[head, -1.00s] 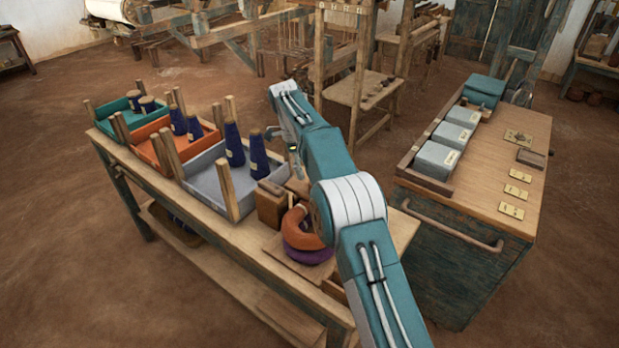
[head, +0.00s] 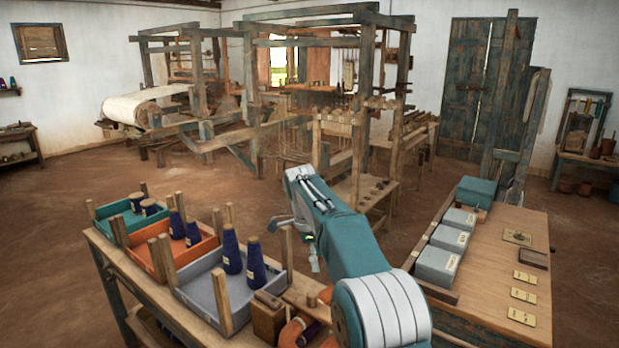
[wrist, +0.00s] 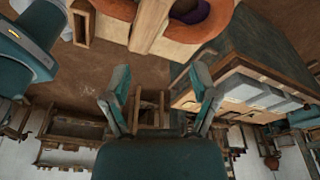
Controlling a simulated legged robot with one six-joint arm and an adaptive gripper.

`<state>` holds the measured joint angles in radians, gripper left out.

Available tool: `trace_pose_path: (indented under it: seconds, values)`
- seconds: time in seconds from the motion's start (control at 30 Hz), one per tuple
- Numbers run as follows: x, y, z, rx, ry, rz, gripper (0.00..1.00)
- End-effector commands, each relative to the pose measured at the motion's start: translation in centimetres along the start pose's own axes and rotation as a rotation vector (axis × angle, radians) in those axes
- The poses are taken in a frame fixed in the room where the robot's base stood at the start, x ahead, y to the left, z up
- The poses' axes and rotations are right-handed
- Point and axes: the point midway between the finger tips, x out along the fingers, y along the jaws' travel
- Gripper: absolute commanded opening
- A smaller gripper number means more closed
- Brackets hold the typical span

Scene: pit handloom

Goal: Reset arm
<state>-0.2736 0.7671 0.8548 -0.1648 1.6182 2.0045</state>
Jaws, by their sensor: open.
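My arm (head: 345,240) reaches out over the gap between the bobbin bench and the wooden-topped cabinet. My gripper is mostly hidden behind the arm's end in the head view, where only a small part shows below it. In the wrist view my gripper (wrist: 160,72) has its two fingers spread wide apart. Nothing is held between them. The wrist view appears upside down, with the cabinet (wrist: 240,50) and the loom beyond the fingers.
The bench holds teal (head: 125,217), orange (head: 145,255) and grey (head: 200,290) trays with dark blue cones. A wooden block (head: 268,315) and an orange ring (head: 292,332) lie near my arm. Grey boxes (head: 437,265) line the cabinet (head: 490,262). The loom (head: 360,130) stands behind; brown floor separates them.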

Motion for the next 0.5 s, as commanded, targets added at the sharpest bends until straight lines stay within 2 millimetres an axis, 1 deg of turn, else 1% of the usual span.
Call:
trace_pose_path:
  seconds: [0.03,0.2,0.37,0.5]
  values:
    - [-1.4,0.8,-1.3,-0.055,-0.014,-0.017,0.77]
    - [-4.3,3.6,-4.7,-0.261,-0.051,-0.074,0.77]
    - [-6.4,6.9,-7.9,-0.452,-0.070,-0.140,0.77]
    - [-7.5,10.2,-10.4,-0.617,-0.075,-0.201,0.77]
